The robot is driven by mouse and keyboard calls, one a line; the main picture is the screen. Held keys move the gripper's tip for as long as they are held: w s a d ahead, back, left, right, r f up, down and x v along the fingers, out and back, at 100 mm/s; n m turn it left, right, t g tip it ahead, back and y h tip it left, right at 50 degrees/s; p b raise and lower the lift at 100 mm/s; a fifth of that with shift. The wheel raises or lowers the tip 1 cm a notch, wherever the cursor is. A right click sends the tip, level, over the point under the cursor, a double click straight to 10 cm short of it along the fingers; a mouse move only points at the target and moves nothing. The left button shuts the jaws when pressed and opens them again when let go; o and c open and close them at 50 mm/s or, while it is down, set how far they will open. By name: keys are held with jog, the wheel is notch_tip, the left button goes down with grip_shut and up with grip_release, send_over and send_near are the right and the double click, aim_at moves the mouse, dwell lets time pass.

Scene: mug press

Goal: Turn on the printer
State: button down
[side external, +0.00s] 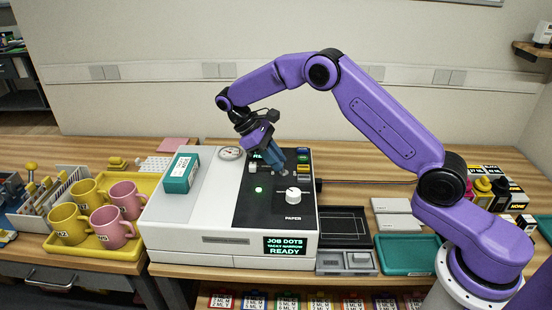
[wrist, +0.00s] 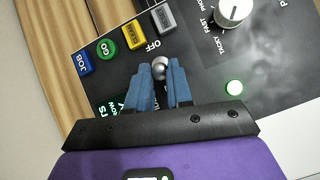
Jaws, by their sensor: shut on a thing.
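The printer (side external: 185,215) is a white machine with a black control panel (side external: 270,213) on top. Its front screen (side external: 287,246) is lit and shows "JOB DOTS" and "READY". My gripper (side external: 283,172) is over the panel, pointing down. In the wrist view, its blue fingers (wrist: 164,76) are shut on a silver ball-topped lever (wrist: 160,68), close to the OFF label. The lever's base and any ON label are hidden by the fingers. A green lamp (wrist: 234,88) on the panel is lit.
Buttons line the panel: blue JOB (wrist: 85,63), green GO (wrist: 106,47), yellow (wrist: 135,34) and grey (wrist: 163,20). A white paper dial (side external: 292,196) is nearby. A teal box (side external: 181,173) sits on the printer. Mugs stand in a yellow tray (side external: 105,241) at left.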

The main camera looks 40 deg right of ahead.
jog(key=c, duration=1)
grip_release()
jog(key=v, duration=0.7)
jog(key=shift+w+a+r, duration=0.1)
jog(key=shift+a+r, duration=0.05)
jog(key=shift+r, duration=0.1)
